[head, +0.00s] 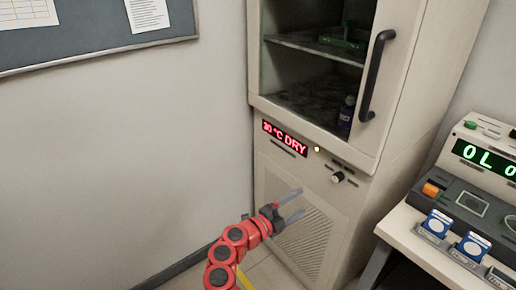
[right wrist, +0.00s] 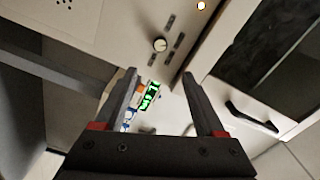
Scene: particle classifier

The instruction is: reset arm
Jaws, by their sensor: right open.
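My right gripper (head: 302,200) is open and empty at the end of its red arm, in front of the louvred lower panel of the beige cabinet (head: 262,180). In the right wrist view its two dark fingers (right wrist: 161,78) stand apart with nothing between them. The cabinet's knob (right wrist: 159,45) and black door handle (right wrist: 250,117) lie beyond the fingers, and a green display (right wrist: 150,97) shows far off in the gap. My left gripper is not in view.
The cabinet holds a green item (head: 343,42) on its shelf and a purple bottle (head: 346,112). Its red display (head: 285,137) reads "30 °C DRY". At right, a console (head: 440,180) has a green display, an orange button (head: 431,190) and blue-and-white items (head: 437,222) in front.

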